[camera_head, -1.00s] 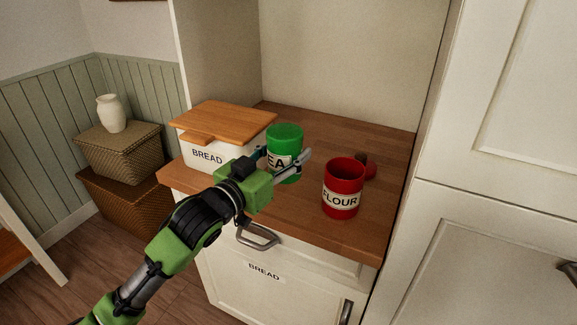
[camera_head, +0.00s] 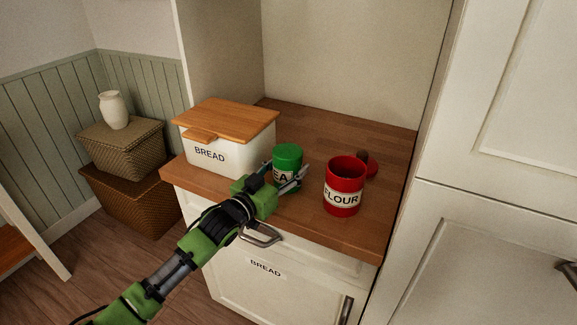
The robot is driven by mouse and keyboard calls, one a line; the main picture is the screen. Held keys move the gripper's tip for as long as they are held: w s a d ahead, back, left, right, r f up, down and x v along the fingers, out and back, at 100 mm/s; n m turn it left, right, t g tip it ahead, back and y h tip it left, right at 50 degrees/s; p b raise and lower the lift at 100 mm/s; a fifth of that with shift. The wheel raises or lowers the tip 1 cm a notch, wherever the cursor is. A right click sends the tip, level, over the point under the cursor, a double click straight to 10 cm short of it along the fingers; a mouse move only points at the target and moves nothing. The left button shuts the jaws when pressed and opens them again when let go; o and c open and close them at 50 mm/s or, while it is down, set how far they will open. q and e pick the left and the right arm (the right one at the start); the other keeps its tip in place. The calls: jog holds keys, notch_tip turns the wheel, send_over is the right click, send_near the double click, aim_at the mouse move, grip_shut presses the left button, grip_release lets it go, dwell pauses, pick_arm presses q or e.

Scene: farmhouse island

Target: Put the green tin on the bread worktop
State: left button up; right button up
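The green tin (camera_head: 287,158), with a partly hidden white label reading "EA", is upright at the front of the wooden bread worktop (camera_head: 345,234). It appears to rest on the wood, between the bread box and the red flour tin. My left gripper (camera_head: 287,181) is at the tin's front, with its fingers around the lower part. They hide some of the label and base. I cannot tell whether the fingers still press on the tin or stand slightly apart from it. My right gripper is not in view.
The white bread box (camera_head: 228,158) with a wooden lid stands left of the tin. The worktop's back is clear. A drawer handle (camera_head: 262,236) sits below the front edge.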

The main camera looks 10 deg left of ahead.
pick_arm(q)
jog(key=shift+f, duration=0.1)
jog(key=o, duration=1.3)
jog(key=shift+s+a, duration=0.15)
jog(key=shift+s, duration=0.25)
jog(key=b+v, duration=0.1)
jog(key=v, duration=0.9)
jog(key=shift+s+a, duration=0.25)
jog(key=shift+s, duration=0.3)
